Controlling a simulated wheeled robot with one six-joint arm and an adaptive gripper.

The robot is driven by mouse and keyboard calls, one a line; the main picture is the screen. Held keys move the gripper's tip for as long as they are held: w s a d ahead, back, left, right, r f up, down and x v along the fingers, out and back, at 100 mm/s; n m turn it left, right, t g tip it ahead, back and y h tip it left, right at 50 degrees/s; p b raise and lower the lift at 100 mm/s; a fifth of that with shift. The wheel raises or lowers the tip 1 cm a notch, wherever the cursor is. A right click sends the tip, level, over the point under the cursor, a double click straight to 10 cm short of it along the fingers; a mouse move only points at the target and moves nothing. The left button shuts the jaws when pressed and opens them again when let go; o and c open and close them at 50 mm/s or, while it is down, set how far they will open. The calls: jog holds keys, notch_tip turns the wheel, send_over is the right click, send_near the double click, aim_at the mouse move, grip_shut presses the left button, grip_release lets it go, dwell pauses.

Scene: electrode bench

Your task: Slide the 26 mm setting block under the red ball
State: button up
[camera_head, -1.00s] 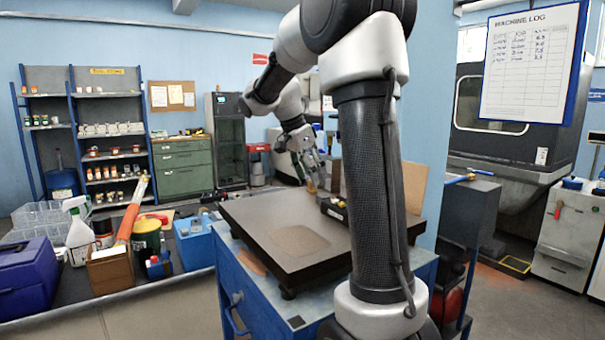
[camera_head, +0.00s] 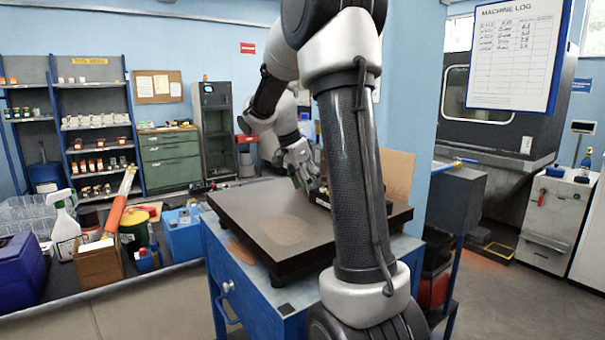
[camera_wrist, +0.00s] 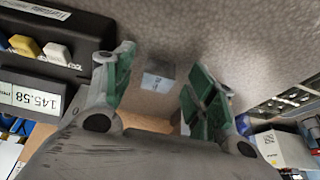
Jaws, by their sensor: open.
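In the wrist view a small grey block (camera_wrist: 158,76) with a dark marking too blurred to read lies on the speckled plate (camera_wrist: 185,30). I cannot tell if it is the 26 mm block. My gripper (camera_wrist: 160,84) is open, its green-padded fingers to either side of this block, with gaps showing on both sides. In the head view my gripper (camera_head: 299,176) is low over the dark surface plate (camera_head: 265,222), near its back edge. I see no red ball in either view.
A black case (camera_wrist: 40,70) with yellow and white pieces and a label reading 145.58 is left of my fingers in the wrist view. A perforated metal part (camera_wrist: 285,98) and a white box (camera_wrist: 285,148) are at right. The plate's front left is clear.

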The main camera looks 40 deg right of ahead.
jog(key=shift+d+f, duration=0.15)
jog(key=shift+f, duration=0.1)
jog(key=c, duration=1.2)
jog(key=shift+s+d, duration=0.1)
jog(key=shift+d, duration=0.85)
jog(key=shift+c, duration=0.2)
jog(key=o, duration=1.2)
jog(key=shift+o, duration=0.2)
jog(key=shift+r, duration=0.1)
